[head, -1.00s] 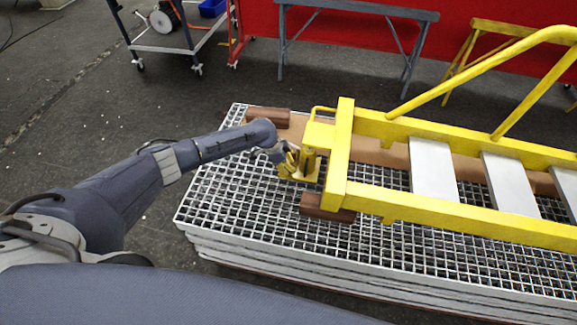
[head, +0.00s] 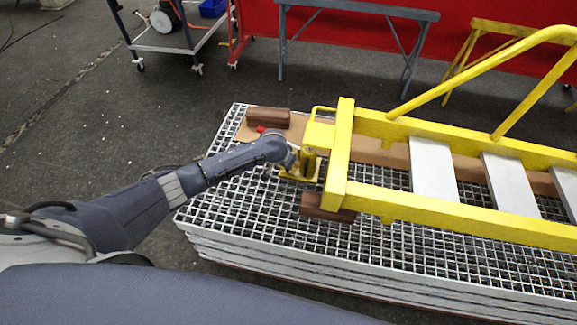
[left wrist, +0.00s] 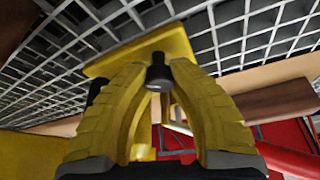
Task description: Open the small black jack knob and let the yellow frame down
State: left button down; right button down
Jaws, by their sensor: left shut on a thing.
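The yellow frame (head: 341,150) is a ladder-like structure with grey treads, lying across the stacked grating at the right of the head view. A yellow jack (head: 310,165) stands at its near-left end, its plate (left wrist: 172,44) visible in the left wrist view. The small black knob (left wrist: 158,74) sits between the fingertips of my left gripper (left wrist: 157,76), which is shut on it with its yellow ribbed fingers. In the head view my left gripper (head: 296,160) is beside the jack, largely hidden by my wrist. My right gripper is not in view.
The frame's end rests near brown blocks (head: 325,208) (head: 268,117) on the metal grating (head: 240,200). A small red item (head: 261,129) lies by the far block. A grey trestle (head: 358,14) and a wheeled cart (head: 165,40) stand behind. Open floor lies left of the stack.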

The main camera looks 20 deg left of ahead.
pick_arm(q)
jog(key=n+y, duration=0.1)
jog(key=n, duration=0.4)
jog(key=shift+d+y, duration=0.2)
jog(key=shift+y, duration=0.2)
jog(key=shift+w+a+n+y, duration=0.15)
jog(key=shift+n+y, duration=0.25)
jog(key=shift+n, duration=0.6)
jog(key=shift+r, duration=0.1)
jog(key=shift+w+r, duration=0.2)
jog(key=c, duration=1.1)
grip_release()
jog(key=shift+r, duration=0.1)
jog(key=shift+s+f+v, duration=0.1)
jog(key=shift+s+v, duration=0.1)
jog(key=shift+v, duration=1)
jog(key=shift+s+f+v, duration=0.1)
jog(key=shift+s+v, duration=0.1)
jog(key=shift+v, duration=1)
jog(key=shift+s+f+v, duration=0.1)
jog(key=shift+s+v, duration=0.1)
jog(key=shift+v, duration=1)
jog(key=shift+r, duration=0.1)
